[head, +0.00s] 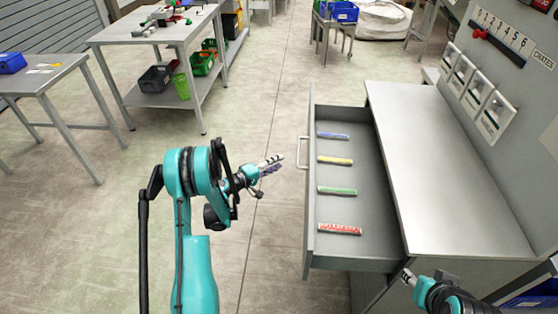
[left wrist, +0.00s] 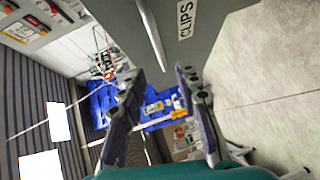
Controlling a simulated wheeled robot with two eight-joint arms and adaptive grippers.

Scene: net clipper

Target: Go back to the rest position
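My left gripper (head: 270,165) is in the air left of the open drawer (head: 380,250), apart from its handle (head: 302,153). In the left wrist view my left gripper (left wrist: 160,78) has its fingers apart with nothing between them. Beyond them is a grey front with a handle and a "CLIPS" label (left wrist: 186,20). My right gripper (head: 408,277) shows only in part at the lower right, by the cabinet's near edge. Whether its fingers are apart cannot be told.
The drawer holds blue (head: 332,136), yellow (head: 335,160), green (head: 337,190) and red (head: 339,229) strips. The grey worktop (head: 430,165) right of it is bare. A table (head: 160,38) with items stands at the back left. The floor left of the drawer is clear.

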